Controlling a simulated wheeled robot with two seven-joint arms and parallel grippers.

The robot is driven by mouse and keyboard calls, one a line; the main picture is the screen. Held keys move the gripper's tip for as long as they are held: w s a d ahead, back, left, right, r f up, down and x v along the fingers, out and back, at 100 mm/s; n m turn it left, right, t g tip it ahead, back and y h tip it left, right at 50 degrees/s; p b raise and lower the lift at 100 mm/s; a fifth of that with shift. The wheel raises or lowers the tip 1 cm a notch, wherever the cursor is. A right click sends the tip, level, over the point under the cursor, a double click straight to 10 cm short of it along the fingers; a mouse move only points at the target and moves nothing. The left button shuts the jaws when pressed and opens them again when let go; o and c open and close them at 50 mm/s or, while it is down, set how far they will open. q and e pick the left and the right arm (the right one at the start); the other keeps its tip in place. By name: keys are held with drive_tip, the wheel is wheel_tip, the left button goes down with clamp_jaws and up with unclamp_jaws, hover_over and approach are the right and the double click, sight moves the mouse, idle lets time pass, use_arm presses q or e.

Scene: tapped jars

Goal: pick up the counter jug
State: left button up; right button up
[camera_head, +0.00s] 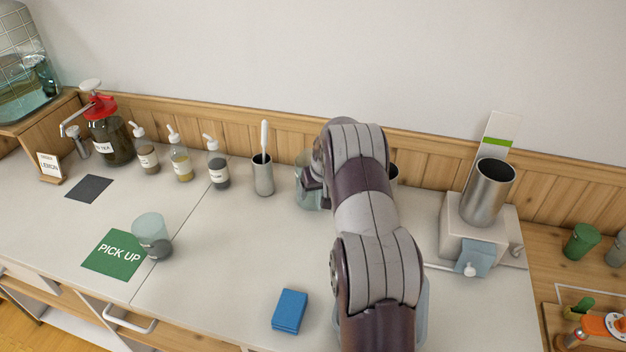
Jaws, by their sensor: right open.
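A clear bluish jug-like vessel (303,199) stands on the counter (240,270) at the back middle, and I take it to be the counter jug. Its right part is hidden behind my right arm, which comes in from the bottom. My right gripper (311,180) is open and points down at this vessel. The wrist hides most of its fingers, so I cannot tell whether they touch the vessel or are around it. My left gripper is not in view.
Left of the vessel stand a metal cup with a white-handled tool (263,178) and several pump bottles (218,165). A clear cup (150,228) stands by the green PICK UP mat (105,262). A blue sponge (290,310) lies in front. A machine with a steel cylinder (487,195) stands right.

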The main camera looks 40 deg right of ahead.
drive_tip(key=shift+a, duration=0.15)
drive_tip(key=shift+c, duration=0.8)
drive_tip(key=shift+r, duration=0.1)
clamp_jaws()
